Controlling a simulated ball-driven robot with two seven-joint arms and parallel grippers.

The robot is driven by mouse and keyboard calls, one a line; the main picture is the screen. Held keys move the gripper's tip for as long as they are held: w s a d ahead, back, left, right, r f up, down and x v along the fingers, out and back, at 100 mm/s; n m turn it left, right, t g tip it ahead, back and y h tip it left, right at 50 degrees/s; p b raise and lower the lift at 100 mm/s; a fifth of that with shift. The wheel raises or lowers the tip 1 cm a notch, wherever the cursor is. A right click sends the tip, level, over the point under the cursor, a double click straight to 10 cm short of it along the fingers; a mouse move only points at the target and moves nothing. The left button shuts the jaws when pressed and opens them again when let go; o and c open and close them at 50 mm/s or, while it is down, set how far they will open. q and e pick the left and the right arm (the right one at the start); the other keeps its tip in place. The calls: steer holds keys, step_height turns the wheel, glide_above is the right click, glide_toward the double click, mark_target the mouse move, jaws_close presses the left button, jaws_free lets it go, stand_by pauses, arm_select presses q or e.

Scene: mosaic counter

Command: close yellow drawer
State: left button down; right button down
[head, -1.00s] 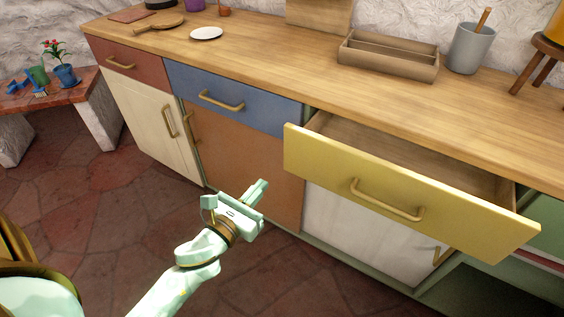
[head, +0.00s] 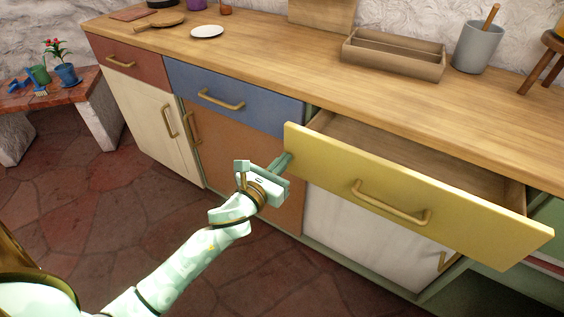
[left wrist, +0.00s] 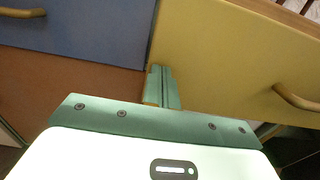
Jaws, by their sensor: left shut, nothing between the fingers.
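The yellow drawer (head: 410,200) stands pulled out from the counter, its inside showing behind the front. Its brass handle (head: 392,206) is on the middle of the front. My left gripper (head: 284,160) is shut and empty, with its fingertips at the left end of the yellow front. In the left wrist view the shut fingers (left wrist: 161,88) overlap the left edge of the yellow front (left wrist: 215,55); I cannot tell for certain whether they touch it. The handle is off to their right there (left wrist: 297,100). My right gripper is not in view.
The blue drawer (head: 235,97) and red drawer (head: 130,66) to the left are shut. A wooden box (head: 393,62), a grey pot (head: 478,47) and a white plate (head: 207,31) stand on the worktop. The stone floor (head: 110,200) in front is clear.

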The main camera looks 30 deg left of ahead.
arm_select(q)
steer(key=w, duration=1)
steer(key=shift+f+b, duration=0.1)
steer(key=shift+b, duration=0.3)
steer(key=shift+w+a, duration=0.1)
steer(key=shift+w, duration=0.05)
steer(key=shift+r, duration=0.4)
steer(key=shift+a, duration=0.1)
